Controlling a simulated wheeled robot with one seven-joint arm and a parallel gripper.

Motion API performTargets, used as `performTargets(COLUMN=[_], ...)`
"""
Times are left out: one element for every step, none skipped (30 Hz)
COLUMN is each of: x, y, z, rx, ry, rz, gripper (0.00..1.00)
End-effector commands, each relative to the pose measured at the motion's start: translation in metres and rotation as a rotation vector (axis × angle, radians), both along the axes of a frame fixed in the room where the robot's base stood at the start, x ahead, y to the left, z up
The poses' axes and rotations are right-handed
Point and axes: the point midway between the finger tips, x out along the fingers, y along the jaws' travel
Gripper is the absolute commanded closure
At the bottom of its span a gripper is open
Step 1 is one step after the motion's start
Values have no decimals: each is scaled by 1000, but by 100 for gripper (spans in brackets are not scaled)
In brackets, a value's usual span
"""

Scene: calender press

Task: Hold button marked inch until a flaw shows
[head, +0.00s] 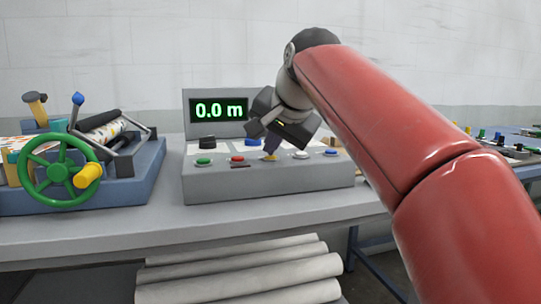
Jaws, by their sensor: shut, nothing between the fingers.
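A grey control panel (200,187) stands on the bench. Along its front are a green button (204,161), a red button (237,158), a yellow button (269,158), a white button (300,154) and a blue button (331,152). I cannot read any label, so I cannot tell which is marked inch. My gripper (271,148) is shut and empty, pointing down over the yellow button and partly covering it; I cannot tell whether it touches. The display (219,109) reads 0.0 m in green. No flaw is visible.
A black knob (207,143) rises behind the green button. Pale rolls (240,270) lie under the bench. Another table (515,150) with small items is at right, partly behind my red arm.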

Motion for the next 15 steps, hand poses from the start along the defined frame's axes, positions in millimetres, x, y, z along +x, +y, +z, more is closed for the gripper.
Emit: performTargets(x=[0, 0, 0, 0, 0, 0, 0, 0, 0, 0, 0, 0, 0, 0, 0], y=[0, 0, 0, 0, 0, 0, 0, 0, 0, 0, 0, 0, 0, 0, 0], z=[-1, -1, 0, 0, 1, 3, 4, 6, 8, 10, 12, 14, 15, 16, 17], rx=[-1, -1, -1, -1, -1, -1, -1, -1, -1, -1, -1, 0, 0, 0, 0], ry=[1, 1, 1, 1, 1, 1, 1, 1, 1, 1, 1, 0, 0, 0, 0], rz=[0, 0, 0, 0, 0, 0, 0, 0, 0, 0, 0, 0, 0, 0, 0], gripper=[100, 100, 100, 100, 100, 100, 100, 100, 100, 100, 100, 100, 100, 100, 100])
